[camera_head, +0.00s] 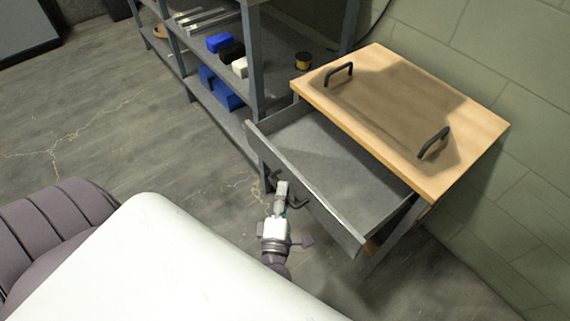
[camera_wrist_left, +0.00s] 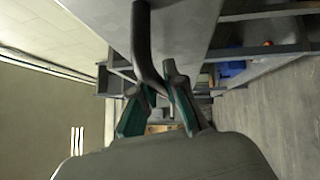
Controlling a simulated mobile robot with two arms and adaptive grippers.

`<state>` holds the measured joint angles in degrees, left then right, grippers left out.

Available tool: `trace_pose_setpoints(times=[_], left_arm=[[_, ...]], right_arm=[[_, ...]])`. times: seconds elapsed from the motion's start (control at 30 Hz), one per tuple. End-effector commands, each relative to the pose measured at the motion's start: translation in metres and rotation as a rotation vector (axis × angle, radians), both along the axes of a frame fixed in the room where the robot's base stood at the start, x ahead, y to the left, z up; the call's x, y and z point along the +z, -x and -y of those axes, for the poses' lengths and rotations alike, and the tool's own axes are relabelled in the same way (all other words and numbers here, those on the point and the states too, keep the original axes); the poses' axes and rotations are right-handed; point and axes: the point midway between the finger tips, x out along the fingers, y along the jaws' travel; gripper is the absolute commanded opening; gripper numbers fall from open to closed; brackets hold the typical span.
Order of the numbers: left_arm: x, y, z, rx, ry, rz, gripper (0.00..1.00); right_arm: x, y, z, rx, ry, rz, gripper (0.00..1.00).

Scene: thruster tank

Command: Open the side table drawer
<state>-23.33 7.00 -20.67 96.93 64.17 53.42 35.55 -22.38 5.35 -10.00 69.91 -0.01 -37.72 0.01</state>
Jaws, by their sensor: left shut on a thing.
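The side table (camera_head: 470,135) has a light wooden top and a grey drawer (camera_head: 330,160). The drawer is pulled well out from under the top, and its inside looks empty. My left gripper (camera_head: 283,190) is at the drawer's front panel, shut on the dark drawer handle (camera_head: 297,204). In the left wrist view the handle (camera_wrist_left: 143,45) runs down between the two teal-padded fingers (camera_wrist_left: 160,92), against the grey drawer front (camera_wrist_left: 185,30). My right gripper is not in view.
A grey shelf unit (camera_head: 257,70) with blue, black and white items stands left of the drawer. A block wall (camera_head: 500,60) is behind the table. Floor (camera_head: 130,130) at left is clear.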

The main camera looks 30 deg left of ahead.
Motion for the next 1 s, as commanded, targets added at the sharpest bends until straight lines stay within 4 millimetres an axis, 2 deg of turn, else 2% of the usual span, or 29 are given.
trace_pose_setpoints(times=[0.07, 0.1, 0.23, 0.5, 0.63, 0.77, 1.0], left_arm=[[-0.001, 0.0, 0.001, -0.001, 0.001, -0.004, 0.0], [-0.001, 0.0, 0.001, -0.001, 0.001, -0.004, 0.18], [-0.001, 0.0, 0.001, -0.001, 0.001, -0.003, 0.37], [-0.001, 0.0, 0.001, 0.0, 0.0, -0.001, 0.37], [-0.002, 0.007, 0.004, -0.001, 0.001, -0.004, 0.37], [-0.006, 0.026, 0.013, -0.001, 0.002, -0.006, 0.37], [-0.012, 0.073, 0.035, -0.001, 0.002, -0.006, 0.37]], right_arm=[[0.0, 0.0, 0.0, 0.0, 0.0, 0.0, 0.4], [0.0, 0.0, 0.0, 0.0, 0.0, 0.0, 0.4], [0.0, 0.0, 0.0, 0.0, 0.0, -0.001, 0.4], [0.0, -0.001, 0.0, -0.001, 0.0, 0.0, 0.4], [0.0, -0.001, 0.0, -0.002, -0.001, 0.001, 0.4], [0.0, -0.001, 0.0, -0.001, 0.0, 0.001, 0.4], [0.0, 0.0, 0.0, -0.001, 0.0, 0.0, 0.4]])
